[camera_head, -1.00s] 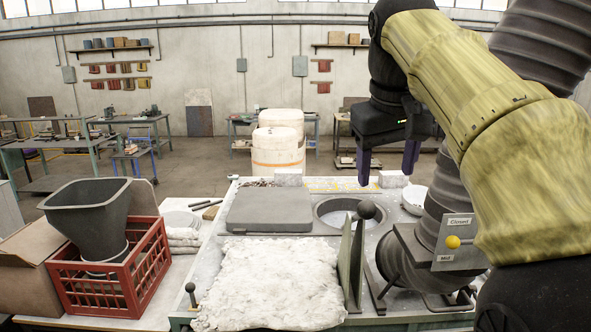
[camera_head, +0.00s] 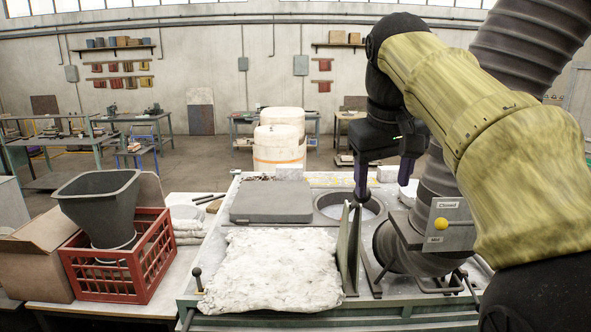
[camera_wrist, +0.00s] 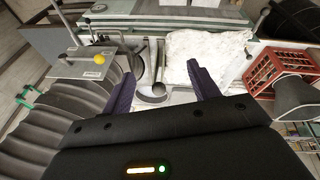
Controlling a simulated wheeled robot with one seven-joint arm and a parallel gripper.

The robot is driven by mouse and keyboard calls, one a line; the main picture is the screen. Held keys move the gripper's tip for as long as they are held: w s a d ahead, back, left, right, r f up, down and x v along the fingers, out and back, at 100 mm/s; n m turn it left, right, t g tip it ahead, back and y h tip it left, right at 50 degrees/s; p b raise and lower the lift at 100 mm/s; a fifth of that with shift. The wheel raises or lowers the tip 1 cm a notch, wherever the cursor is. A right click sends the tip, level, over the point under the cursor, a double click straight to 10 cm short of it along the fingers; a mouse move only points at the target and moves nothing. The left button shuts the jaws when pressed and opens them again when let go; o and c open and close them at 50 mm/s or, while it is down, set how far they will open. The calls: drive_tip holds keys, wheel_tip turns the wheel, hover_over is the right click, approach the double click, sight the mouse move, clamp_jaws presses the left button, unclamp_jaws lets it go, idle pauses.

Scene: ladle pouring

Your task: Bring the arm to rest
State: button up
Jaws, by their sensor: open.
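My gripper (camera_head: 383,184) hangs above the back right of the workbench, near a round opening (camera_head: 335,211) in the bench top. Its two purple fingers are spread apart with nothing between them. In the wrist view my gripper (camera_wrist: 165,92) also shows its fingers wide apart and empty. My yellow-sleeved arm reaches in from the right and hides part of the bench. No ladle is held.
A white crusted slab (camera_head: 275,272) covers the bench front. A grey lid (camera_head: 272,202) lies behind it, and an upright plate (camera_head: 348,255) stands to its right. A thick ribbed duct (camera_head: 437,190) rises at right. A red crate (camera_head: 120,280) holds a dark funnel (camera_head: 100,210) at left.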

drive_tip(key=s+f+m+b, duration=0.25)
drive_tip(key=f+b, duration=0.45)
drive_tip(key=f, duration=3)
drive_tip(key=s+d+f+y+b, duration=0.1)
drive_tip(key=s+f+b, duration=0.1)
drive_tip(key=s+f, duration=0.7)
wheel_tip(320, 180, down, 2)
drive_tip(key=shift+g, duration=0.4)
drive_tip(key=shift+s, duration=0.1)
